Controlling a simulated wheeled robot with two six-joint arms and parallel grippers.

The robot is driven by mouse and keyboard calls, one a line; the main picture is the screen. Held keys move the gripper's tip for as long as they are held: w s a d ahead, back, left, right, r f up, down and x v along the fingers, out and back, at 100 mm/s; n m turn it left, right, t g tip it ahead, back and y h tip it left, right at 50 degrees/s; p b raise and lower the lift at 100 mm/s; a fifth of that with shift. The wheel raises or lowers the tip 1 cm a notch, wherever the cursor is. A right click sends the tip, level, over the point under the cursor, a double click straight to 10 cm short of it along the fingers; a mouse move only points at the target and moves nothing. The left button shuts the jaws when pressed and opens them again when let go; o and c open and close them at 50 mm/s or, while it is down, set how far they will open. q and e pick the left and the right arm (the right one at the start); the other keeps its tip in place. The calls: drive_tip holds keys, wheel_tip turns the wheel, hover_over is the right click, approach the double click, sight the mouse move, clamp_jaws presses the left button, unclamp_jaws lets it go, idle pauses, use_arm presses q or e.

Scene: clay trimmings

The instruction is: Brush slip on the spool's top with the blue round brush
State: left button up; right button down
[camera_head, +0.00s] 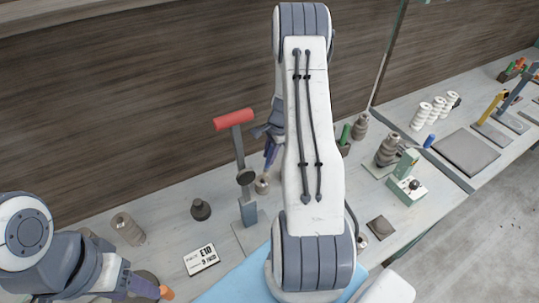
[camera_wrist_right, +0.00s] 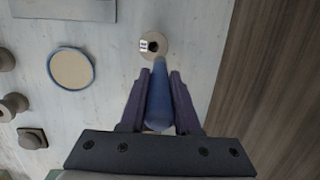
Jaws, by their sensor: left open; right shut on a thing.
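My right gripper (camera_wrist_right: 160,76) is shut on the blue brush (camera_wrist_right: 159,100), which lies between its purple fingers in the right wrist view. The brush's far end meets or overlaps a small beige round piece (camera_wrist_right: 146,55) with a dark hole and a white label; I cannot tell whether it is inside. In the head view my right gripper (camera_head: 270,158) is above a small beige cylinder (camera_head: 262,187), partly behind my arm. A dark spool-like piece (camera_head: 200,210) stands to its left. Which piece is the task's spool is unclear. My left gripper (camera_head: 143,287) is open at lower left.
A post stand with a red top (camera_head: 233,119) rises close to my right gripper. An orange-tipped thing (camera_head: 167,293) is near my left gripper. A blue-rimmed dish (camera_wrist_right: 89,68) shows in the wrist view.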

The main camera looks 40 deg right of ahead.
drive_tip(key=shift+w+a+r, duration=0.25)
drive_tip(key=shift+w+a, duration=0.5)
drive_tip(key=shift+a, duration=0.05)
drive_tip(key=shift+f, duration=0.5)
idle(0.7)
drive_tip(key=shift+r, duration=0.2)
drive_tip(key=shift+r, duration=0.25)
drive_tip(key=shift+s+a, duration=0.2)
drive_tip(key=shift+a, duration=0.3)
drive_tip(key=shift+s+a, duration=0.15)
drive_tip(key=shift+a, duration=0.35)
drive_tip(key=shift+f, duration=0.4)
idle(0.6)
drive_tip(key=shift+r, duration=0.1)
